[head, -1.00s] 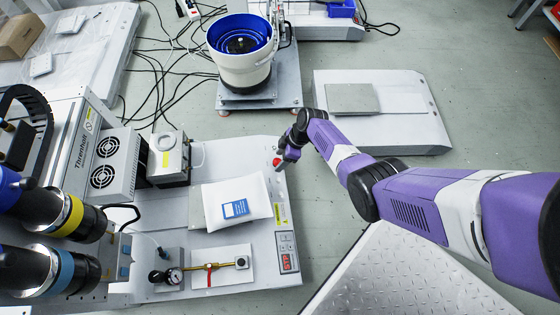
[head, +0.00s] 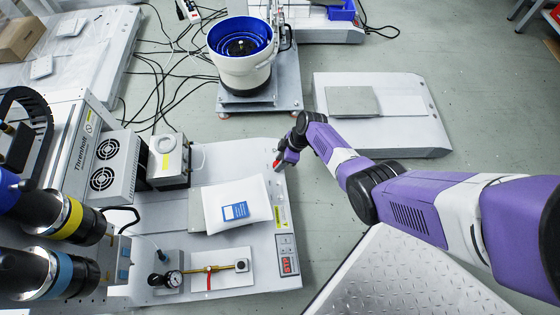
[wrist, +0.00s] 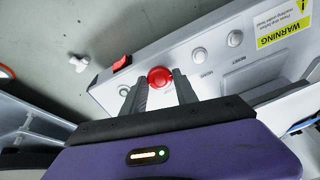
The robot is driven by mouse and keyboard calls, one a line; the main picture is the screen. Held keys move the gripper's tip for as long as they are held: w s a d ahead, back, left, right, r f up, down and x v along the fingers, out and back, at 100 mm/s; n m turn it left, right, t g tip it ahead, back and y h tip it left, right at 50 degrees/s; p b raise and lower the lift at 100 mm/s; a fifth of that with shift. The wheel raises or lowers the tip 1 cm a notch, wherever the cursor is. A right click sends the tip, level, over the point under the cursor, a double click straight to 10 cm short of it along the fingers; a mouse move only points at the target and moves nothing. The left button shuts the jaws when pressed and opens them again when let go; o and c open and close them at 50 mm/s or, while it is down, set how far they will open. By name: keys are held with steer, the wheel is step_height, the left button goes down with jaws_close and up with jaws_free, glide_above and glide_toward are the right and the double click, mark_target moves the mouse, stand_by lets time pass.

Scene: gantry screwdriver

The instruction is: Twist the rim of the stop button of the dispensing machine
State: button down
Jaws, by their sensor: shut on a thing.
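The red round stop button (wrist: 160,77) sits on the light grey front panel of the dispensing machine (wrist: 212,72). In the wrist view, my gripper (wrist: 161,82) has one dark finger on each side of the button and is shut on its rim. The fingers partly hide the button's sides and the panel just below it.
A red rocker switch (wrist: 122,63) is left of the button. Two pale round buttons (wrist: 199,54) (wrist: 235,38) and a yellow warning label (wrist: 283,28) are to its right. A white bag (head: 238,203) lies on the machine. Open floor (head: 320,215) lies right of the machine.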

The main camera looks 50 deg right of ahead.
steer(key=m, duration=0.6)
steer(key=shift+m+p, duration=0.4)
stand_by(0.5)
steer(key=c, duration=0.9)
jaws_free()
steer(key=shift+c, duration=0.2)
steer(key=p+v, duration=0.5)
steer(key=v, duration=0.2)
steer(key=shift+r, duration=0.4)
steer(key=shift+s, duration=0.1)
